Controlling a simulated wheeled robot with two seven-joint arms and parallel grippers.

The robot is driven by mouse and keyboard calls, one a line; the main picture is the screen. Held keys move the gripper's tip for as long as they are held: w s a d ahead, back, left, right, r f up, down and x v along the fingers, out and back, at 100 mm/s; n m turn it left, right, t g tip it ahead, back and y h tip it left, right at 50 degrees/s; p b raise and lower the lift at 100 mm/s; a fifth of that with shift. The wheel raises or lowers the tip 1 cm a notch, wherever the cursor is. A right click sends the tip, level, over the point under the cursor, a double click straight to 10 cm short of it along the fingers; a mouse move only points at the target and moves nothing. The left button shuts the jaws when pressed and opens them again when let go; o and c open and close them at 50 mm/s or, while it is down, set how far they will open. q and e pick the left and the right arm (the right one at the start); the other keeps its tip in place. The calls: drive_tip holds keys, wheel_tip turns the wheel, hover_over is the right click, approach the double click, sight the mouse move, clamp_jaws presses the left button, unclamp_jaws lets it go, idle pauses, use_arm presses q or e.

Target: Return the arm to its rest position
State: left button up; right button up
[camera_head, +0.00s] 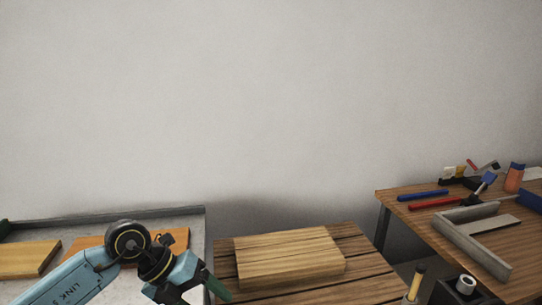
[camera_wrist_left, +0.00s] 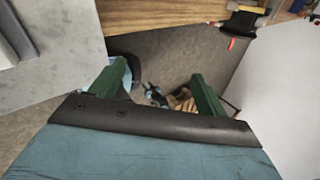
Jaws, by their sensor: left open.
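My left arm comes in from the lower left of the head view. Its gripper (camera_head: 212,288) hangs at the bottom edge, in front of the left end of the slatted wooden table, with one green finger showing. In the left wrist view the two green fingers of this gripper (camera_wrist_left: 158,72) stand apart with nothing held between them. Beyond them are the grey floor and a blurred dark and brown cluster. My right gripper is in neither view.
A wooden board (camera_head: 288,257) lies on the slatted table (camera_head: 364,268). Boards (camera_head: 25,258) lie on the grey conveyor (camera_head: 190,220) at left, behind my arm. The right workbench (camera_head: 395,196) holds a grey angle piece (camera_head: 470,244), a red tool (camera_head: 433,203) and a blue tool (camera_head: 422,195).

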use_arm(q)
drive_tip(key=s+d+r+n+t+h, duration=0.3)
drive_tip(key=d+r+n+t+h, duration=0.3)
drive_tip(key=d+r+h, duration=0.55)
drive_tip(key=w+a+f+n+t+y, duration=0.2)
drive_tip(key=w+a+n+t+y, duration=0.1)
drive_tip(key=a+n+t+y, duration=1.4)
drive_tip(key=s+a+f+n+g+y, duration=0.1)
drive_tip(key=s+f+n+g+y, duration=0.15)
drive_tip(key=f+n+g, duration=0.55)
drive_tip(key=s+a+f+n+g+h, duration=0.1)
drive_tip(key=s+f+g, duration=0.55)
drive_tip(key=s, duration=0.45)
drive_tip(key=s+f+n+g, duration=0.2)
drive_tip(key=s+f+g, duration=0.5)
drive_tip(key=s, duration=0.4)
drive_tip(key=s+x, duration=0.2)
drive_tip(key=x, duration=1)
drive_tip(key=s+f+x, duration=0.1)
drive_tip(key=s+x, duration=0.2)
drive_tip(key=x, duration=0.8)
drive_tip(key=s+a+f+g, duration=0.1)
drive_tip(key=s+a+f, duration=0.2)
drive_tip(key=s+f, duration=1.4)
drive_tip(key=shift+m, duration=0.4)
